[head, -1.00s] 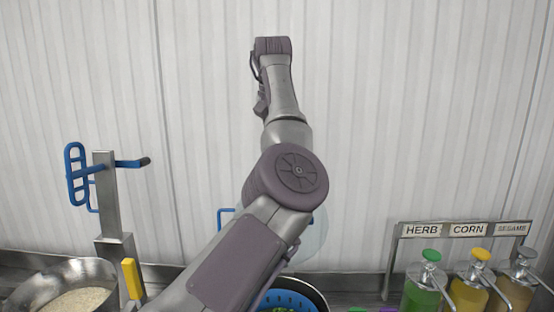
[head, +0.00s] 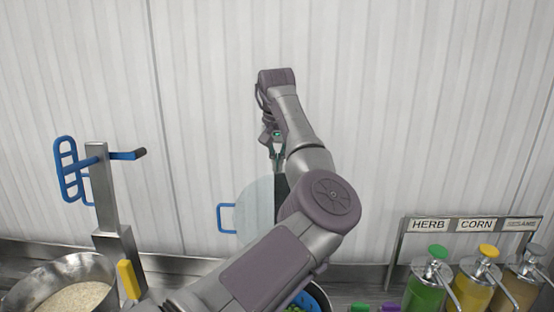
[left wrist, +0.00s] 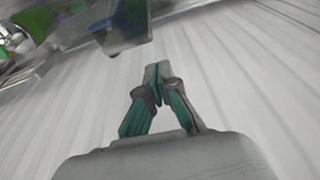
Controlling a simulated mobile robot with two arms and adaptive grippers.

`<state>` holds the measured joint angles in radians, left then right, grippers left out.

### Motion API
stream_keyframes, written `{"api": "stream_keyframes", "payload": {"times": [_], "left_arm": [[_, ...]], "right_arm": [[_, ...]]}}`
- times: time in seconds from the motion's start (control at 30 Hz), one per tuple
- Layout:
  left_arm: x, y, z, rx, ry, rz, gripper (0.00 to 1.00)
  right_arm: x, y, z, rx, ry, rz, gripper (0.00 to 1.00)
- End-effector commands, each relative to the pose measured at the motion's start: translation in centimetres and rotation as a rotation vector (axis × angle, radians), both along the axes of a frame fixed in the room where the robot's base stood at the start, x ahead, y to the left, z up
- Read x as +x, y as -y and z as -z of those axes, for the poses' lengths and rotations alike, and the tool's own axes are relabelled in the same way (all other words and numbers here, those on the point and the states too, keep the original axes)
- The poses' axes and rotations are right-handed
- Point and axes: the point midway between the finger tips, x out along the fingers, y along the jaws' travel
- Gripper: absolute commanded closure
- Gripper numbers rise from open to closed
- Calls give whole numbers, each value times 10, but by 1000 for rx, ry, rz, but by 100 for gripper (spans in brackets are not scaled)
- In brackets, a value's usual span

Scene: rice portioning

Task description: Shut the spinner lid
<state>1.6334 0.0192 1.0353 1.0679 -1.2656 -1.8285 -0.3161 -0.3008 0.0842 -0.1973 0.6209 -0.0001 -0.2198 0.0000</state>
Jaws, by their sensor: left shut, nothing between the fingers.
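The spinner lid (head: 254,203) is a pale see-through disc with a blue handle (head: 227,218). It stands open and upright behind the spinner, in front of the wall. The spinner's blue basket (head: 306,299) shows partly at the bottom of the head view, with green bits inside; my left arm hides much of it. My left gripper (head: 278,168) is shut and empty, its fingers pointing down near the lid's top edge. I cannot tell whether it touches the lid. The left wrist view shows the shut fingertips (left wrist: 157,70). My right gripper is not in view.
At left are a steel bowl of rice (head: 72,299) and a steel post (head: 103,190) with a blue handle. At right, several sauce pump bottles (head: 428,288) stand under a labelled rack (head: 470,225). The white wall (head: 400,100) closes off the back.

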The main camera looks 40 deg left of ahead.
Motion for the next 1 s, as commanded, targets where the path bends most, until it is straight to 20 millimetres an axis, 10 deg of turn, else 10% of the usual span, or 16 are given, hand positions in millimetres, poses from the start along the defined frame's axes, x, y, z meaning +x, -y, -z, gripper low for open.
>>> {"api": "stream_keyframes", "payload": {"times": [1.0], "left_arm": [[-21,18,5,46,55,0,100]], "right_arm": [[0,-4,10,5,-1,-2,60]]}}
